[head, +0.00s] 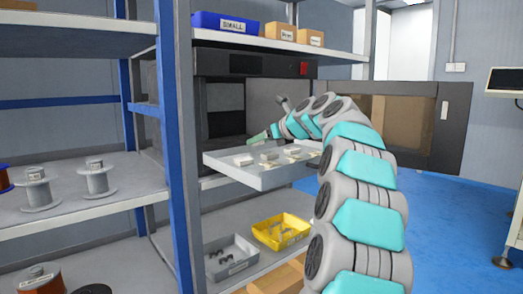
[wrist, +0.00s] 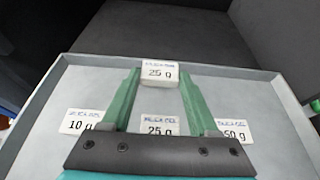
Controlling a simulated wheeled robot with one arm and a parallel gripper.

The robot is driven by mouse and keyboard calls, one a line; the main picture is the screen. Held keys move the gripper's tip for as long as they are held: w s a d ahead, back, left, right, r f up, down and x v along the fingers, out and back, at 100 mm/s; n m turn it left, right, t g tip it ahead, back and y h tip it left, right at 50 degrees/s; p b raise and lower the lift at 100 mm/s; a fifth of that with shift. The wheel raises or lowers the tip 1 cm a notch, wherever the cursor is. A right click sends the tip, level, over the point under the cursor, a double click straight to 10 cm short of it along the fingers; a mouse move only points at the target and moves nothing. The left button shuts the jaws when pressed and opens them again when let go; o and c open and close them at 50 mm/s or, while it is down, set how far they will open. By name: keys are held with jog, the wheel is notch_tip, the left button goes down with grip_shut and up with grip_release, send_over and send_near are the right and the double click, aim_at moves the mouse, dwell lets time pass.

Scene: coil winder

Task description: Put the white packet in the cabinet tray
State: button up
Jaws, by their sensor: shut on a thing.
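My gripper (wrist: 160,78) has long green fingers, and they are shut on a white packet (wrist: 160,80) marked 25 g in the wrist view. The packet sits between the fingertips and overlaps the far rim of the grey tray (wrist: 75,62); I cannot tell if it touches the tray. White labelled pieces marked 10 g (wrist: 86,121), 25 g (wrist: 160,126) and one at the right (wrist: 231,131) show in the tray near the fingers. In the head view, the tray (head: 262,180) is pulled out of the cabinet, and my gripper (head: 260,137) is over its far left side.
The dark cabinet door (head: 455,125) stands open at the right. A blue bin (head: 226,24) and cardboard boxes are on the shelf above. A yellow bin (head: 282,232) and a grey bin (head: 231,258) are below. A blue upright (head: 178,150) stands left of the tray.

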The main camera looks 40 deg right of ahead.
aim_at(251, 154)
jog(key=shift+f, duration=1.5)
jog(key=shift+f, duration=0.1)
jog(key=o, duration=1.3)
jog(key=shift+s, duration=0.15)
jog(key=v, duration=1.2)
